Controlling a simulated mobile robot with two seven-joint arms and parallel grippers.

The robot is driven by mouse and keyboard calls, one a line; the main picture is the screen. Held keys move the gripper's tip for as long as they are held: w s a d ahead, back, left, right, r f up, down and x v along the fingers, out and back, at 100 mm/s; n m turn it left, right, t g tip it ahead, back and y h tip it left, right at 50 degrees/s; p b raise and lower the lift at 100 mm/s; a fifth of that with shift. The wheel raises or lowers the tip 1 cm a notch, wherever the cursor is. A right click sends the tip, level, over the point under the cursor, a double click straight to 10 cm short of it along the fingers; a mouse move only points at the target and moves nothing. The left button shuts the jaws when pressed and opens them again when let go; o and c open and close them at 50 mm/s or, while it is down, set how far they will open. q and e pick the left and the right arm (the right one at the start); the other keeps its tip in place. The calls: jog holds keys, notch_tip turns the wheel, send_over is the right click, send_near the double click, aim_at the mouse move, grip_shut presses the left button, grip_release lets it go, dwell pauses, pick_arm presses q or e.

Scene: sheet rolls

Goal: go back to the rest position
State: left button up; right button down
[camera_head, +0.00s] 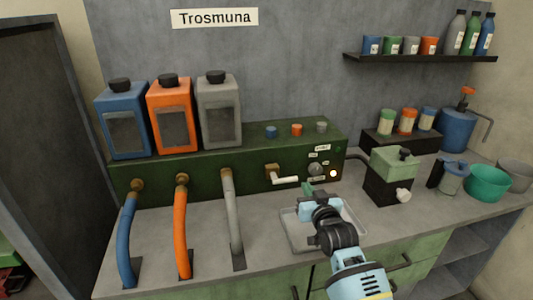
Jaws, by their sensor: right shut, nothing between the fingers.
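My right gripper (317,203) reaches in from the bottom of the head view on a dark wrist and a light blue arm. It is over the shallow grey tray (291,236) on the counter, with its light blue jaws shut and nothing seen held in them. The gripper and wrist hide part of the tray. I cannot tell how high above the tray the fingertips are. My left gripper is not in view.
A green machine (252,178) behind the tray carries blue, orange and grey canisters (219,115), with matching hoses at its front. A small green-and-black device (388,180), jar (452,178) and green bowl (487,183) stand right. A shelf (420,58) hangs above.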

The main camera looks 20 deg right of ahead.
jog(key=s+f+g, duration=0.1)
jog(key=s+f, duration=0.1)
jog(key=s+a+f+g, duration=0.1)
jog(key=s+f, duration=0.1)
jog(key=f, duration=0.1)
jog(key=s+f+g, duration=0.1)
jog(key=s+f, duration=0.2)
jog(key=shift+a+n, duration=0.15)
jog(key=shift+n, duration=0.25)
jog(key=s+a+f+n+g+y, duration=0.1)
jog(key=s+f+g, duration=0.1)
jog(key=s+f, duration=0.35)
jog(key=s+a+f+g, duration=0.1)
jog(key=s+f+g, duration=0.2)
jog(key=s, duration=0.6)
jog(key=s+a+f+n+g, duration=0.2)
jog(key=s+g, duration=0.7)
jog(key=s, duration=2.1)
jog(key=w+a+f+t+y, duration=0.2)
jog(key=w+a+f+t, duration=0.1)
jog(key=w+f+t, duration=0.3)
jog(key=shift+w+a+f+m+t+p, duration=0.3)
jog(key=shift+a+f+t, duration=0.1)
jog(key=shift+f+t, duration=0.9)
jog(key=shift+s, duration=0.1)
